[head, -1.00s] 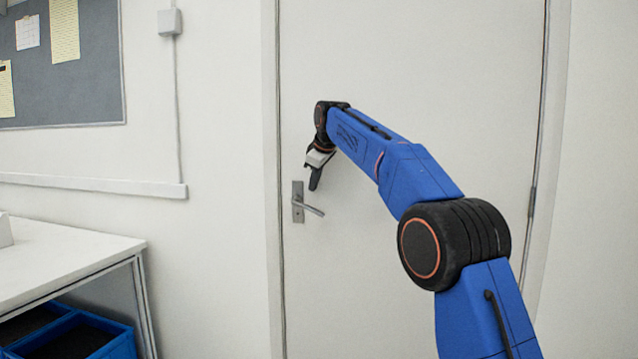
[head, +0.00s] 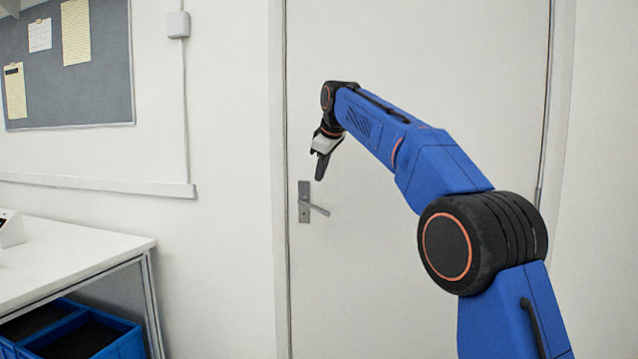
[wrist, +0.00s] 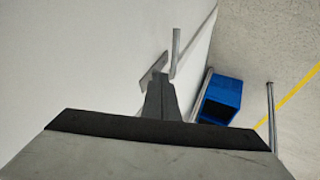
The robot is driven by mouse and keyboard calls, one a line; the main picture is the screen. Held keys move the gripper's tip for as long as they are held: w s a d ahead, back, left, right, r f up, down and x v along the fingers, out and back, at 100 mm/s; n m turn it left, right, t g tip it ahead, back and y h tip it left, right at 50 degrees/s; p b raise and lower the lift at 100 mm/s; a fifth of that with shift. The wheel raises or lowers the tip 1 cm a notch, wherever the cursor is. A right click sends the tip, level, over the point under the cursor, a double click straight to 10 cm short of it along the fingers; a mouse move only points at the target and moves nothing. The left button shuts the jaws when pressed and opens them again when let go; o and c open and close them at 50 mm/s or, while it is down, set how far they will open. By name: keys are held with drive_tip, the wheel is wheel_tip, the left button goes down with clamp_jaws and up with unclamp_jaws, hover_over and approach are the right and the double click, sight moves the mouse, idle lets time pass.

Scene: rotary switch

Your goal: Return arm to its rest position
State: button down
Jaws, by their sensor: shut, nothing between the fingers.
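My blue arm reaches in from the lower right in the head view. My gripper (head: 321,168) hangs pointing down in front of the white door, with its fingers together and empty. In the wrist view my gripper (wrist: 160,76) shows as dark fingers closed to a narrow tip. The metal door handle (head: 311,204) is just below the gripper in the head view, its lever tilted slightly down to the right. The handle also shows beyond the fingertips in the wrist view (wrist: 175,50). I cannot tell the exact gap between them. No rotary switch is clearly visible.
A white table (head: 70,258) stands at the left with blue crates (head: 115,345) beneath it. A noticeboard (head: 100,95) and a small wall box (head: 178,25) are on the wall. The space in front of the door (head: 400,60) is otherwise clear.

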drive_tip(key=s+d+r+m, duration=0.1)
drive_tip(key=s+d+m, duration=0.2)
drive_tip(key=s+d, duration=0.9)
drive_tip(key=s+d+f+m, duration=0.1)
drive_tip(key=s+d+f, duration=0.2)
drive_tip(key=s, duration=0.3)
drive_tip(key=s+d+f+m+g+h, duration=0.1)
drive_tip(key=s+d+f+m, duration=0.15)
drive_tip(key=s, duration=0.25)
drive_tip(key=s+d+f, duration=0.3)
drive_tip(key=s+f, duration=0.1)
drive_tip(key=s, duration=0.2)
drive_tip(key=s+d+f+m, duration=0.3)
drive_tip(key=s+d+f, duration=0.1)
drive_tip(key=s+f, duration=1)
drive_tip(key=s+d+f+m+g+h, duration=0.1)
drive_tip(key=s+d+f+m, duration=0.2)
drive_tip(key=s+f, duration=1.1)
drive_tip(key=shift+s+d, duration=0.3)
drive_tip(key=shift+d, duration=0.65)
drive_tip(key=shift+d+f+m, duration=0.1)
drive_tip(key=shift+m, duration=0.15)
